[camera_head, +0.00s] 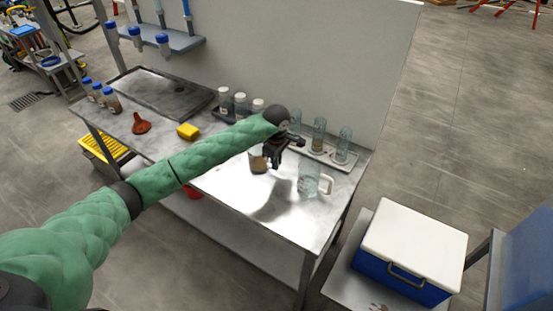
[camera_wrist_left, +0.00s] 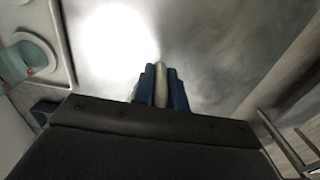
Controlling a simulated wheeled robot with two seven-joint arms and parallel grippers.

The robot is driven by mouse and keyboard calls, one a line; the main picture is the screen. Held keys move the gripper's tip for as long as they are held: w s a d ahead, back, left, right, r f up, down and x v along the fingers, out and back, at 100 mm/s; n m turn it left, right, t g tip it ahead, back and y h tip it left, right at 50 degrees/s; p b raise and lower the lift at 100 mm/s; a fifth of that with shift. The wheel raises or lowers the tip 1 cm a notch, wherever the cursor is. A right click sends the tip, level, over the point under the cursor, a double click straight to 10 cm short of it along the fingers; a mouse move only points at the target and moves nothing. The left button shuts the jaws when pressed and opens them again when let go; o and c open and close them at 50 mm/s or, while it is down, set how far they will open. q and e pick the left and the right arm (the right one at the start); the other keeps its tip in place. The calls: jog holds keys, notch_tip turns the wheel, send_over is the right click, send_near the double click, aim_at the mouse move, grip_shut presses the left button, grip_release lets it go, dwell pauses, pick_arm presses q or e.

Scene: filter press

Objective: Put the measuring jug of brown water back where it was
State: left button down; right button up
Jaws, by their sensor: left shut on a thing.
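My left gripper (camera_head: 292,158) is above the right part of the steel table. In the left wrist view its fingers (camera_wrist_left: 160,88) are shut on a pale upright bar, which looks like a jug handle (camera_wrist_left: 162,78). A clear jug with brown water (camera_head: 258,164) shows just left of the gripper, partly hidden by my green arm. A dark shadow lies on the table below it, so it seems held above the top. A second clear jug (camera_head: 310,180) with a pale handle stands to the right, near the table's edge. My right gripper is not in view.
A tray (camera_head: 345,164) with several glass cylinders stands behind the gripper, near the wall panel. White-capped bottles (camera_head: 241,103), a yellow sponge (camera_head: 188,131) and a red-brown item (camera_head: 141,124) lie farther left. A cool box (camera_head: 415,240) stands right of the table. The front tabletop is clear.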

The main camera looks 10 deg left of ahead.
pick_arm(q)
jog(key=shift+f, duration=0.15)
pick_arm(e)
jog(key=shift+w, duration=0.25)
pick_arm(q)
jog(key=c, duration=1.4)
grip_release()
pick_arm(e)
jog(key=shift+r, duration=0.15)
